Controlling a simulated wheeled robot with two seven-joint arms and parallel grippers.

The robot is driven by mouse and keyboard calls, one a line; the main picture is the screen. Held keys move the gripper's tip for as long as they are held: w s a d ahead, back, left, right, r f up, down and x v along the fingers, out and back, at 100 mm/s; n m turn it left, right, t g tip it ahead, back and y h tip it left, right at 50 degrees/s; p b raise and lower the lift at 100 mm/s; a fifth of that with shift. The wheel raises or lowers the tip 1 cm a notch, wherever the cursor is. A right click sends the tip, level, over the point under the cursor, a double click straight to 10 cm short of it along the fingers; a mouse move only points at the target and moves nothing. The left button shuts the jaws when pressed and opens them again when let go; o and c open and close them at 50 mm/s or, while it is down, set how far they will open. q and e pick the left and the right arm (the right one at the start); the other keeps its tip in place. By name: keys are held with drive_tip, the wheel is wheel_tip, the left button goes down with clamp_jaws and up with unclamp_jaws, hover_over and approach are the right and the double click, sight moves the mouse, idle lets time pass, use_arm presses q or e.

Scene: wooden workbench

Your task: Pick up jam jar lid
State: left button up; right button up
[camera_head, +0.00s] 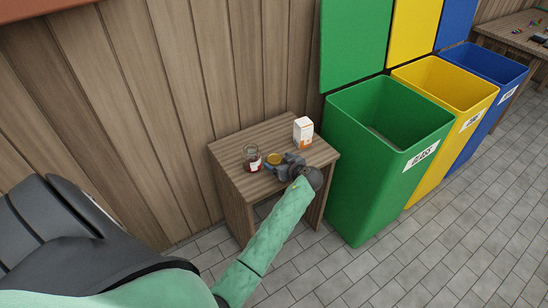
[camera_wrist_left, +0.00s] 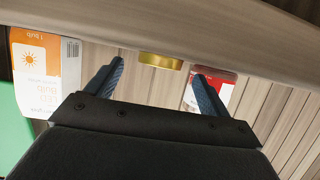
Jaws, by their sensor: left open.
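The gold jam jar lid (camera_head: 274,159) is on the small wooden table, close to the glass jar (camera_head: 252,160) with a red and white label. My left gripper (camera_head: 277,165) is at the lid, low over the table top. In the left wrist view the lid (camera_wrist_left: 160,61) shows edge-on between the two open fingers (camera_wrist_left: 157,72), a little beyond their tips. Nothing is held. The jar (camera_wrist_left: 212,88) is partly hidden behind the right-hand finger there. Whether the fingers touch the lid cannot be told. My right gripper is not in view.
A white and orange light bulb box (camera_head: 303,133) stands at the back right of the small table (camera_head: 229,149). Green (camera_head: 350,180), yellow (camera_head: 440,80) and blue (camera_head: 490,65) bins stand to the right. A plank wall is behind the table.

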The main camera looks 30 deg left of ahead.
use_arm(q)
drive_tip(key=shift+x, duration=0.85)
drive_tip(key=shift+f, duration=0.1)
drive_tip(key=c, duration=1.1)
drive_tip(key=shift+c, duration=0.4)
